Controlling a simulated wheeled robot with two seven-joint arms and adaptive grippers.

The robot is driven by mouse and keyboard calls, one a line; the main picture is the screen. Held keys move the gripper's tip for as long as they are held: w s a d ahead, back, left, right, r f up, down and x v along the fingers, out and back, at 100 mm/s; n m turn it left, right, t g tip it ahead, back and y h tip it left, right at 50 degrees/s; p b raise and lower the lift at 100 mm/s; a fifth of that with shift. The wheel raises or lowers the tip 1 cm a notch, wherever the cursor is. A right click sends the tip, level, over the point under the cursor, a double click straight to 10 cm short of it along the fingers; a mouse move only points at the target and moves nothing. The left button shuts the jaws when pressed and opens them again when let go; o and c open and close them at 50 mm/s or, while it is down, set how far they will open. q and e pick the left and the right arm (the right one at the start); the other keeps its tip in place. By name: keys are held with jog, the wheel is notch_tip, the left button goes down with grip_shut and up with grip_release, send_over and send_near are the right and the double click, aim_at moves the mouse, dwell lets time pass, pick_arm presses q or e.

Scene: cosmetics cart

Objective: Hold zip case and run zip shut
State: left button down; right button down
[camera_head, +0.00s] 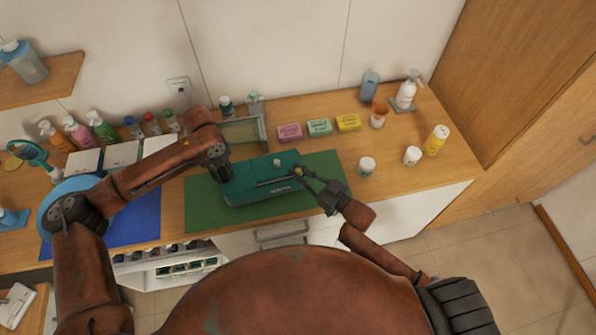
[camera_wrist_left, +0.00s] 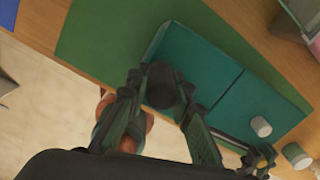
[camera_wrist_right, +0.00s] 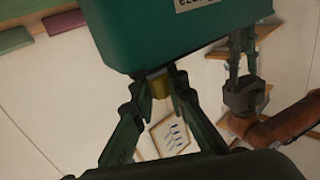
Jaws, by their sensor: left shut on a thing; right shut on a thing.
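The teal zip case (camera_head: 240,188) lies on the green mat (camera_head: 205,215); it also fills the top of the right wrist view (camera_wrist_right: 150,35). A slit runs along its top, towards its right end. My left gripper (camera_head: 221,170) is at the case's left end, shut on a dark rounded piece there (camera_wrist_left: 160,85). My right gripper (camera_head: 305,172) is at the case's right end. In the right wrist view its fingertips (camera_wrist_right: 160,85) are shut on a small brass-coloured piece, seemingly the zip pull, against the case. How far the zip is closed cannot be told.
A small white cylinder (camera_head: 277,162) stands on the case top. Soap boxes (camera_head: 319,127) and a framed stand (camera_head: 240,132) are behind. White jars (camera_head: 367,166) and a yellow bottle (camera_head: 436,140) stand right. A blue mat (camera_head: 140,222) lies left.

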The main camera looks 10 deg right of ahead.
aim_at(264, 184)
jog(key=a, duration=0.8)
jog(key=s+a, duration=0.1)
jog(key=a, duration=0.3)
jog(key=shift+a, duration=0.25)
jog(key=c, duration=1.8)
grip_release()
jog(key=shift+w, duration=0.1)
jog(key=shift+c, duration=0.2)
jog(key=shift+d, duration=0.1)
jog(key=v, duration=1.2)
pick_arm(q)
jog(key=c, duration=1.6)
grip_release()
